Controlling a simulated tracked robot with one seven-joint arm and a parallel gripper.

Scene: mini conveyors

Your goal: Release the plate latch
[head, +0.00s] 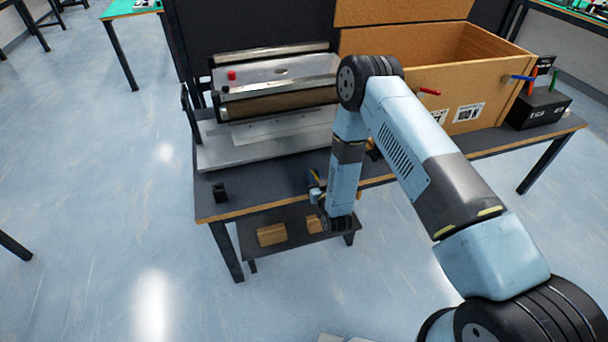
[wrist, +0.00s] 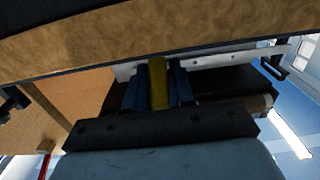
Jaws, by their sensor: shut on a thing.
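My gripper (wrist: 158,72) shows in the middle of the wrist view. Its dark blue fingers are shut on a narrow yellow piece (wrist: 157,88), which stands between them. I cannot tell for sure that this piece is the plate latch. In the head view my gripper is mostly hidden by my own arm, low at the front edge of the table (head: 260,205). The machine with rollers (head: 275,105) and a flat pale plate (head: 270,128) stands on the table to the left of my arm.
A large open wooden box (head: 405,55) stands at the back right. A black box (head: 538,108) with coloured handles sits beside it. A low shelf (head: 252,222) under the table holds wooden blocks (head: 271,235).

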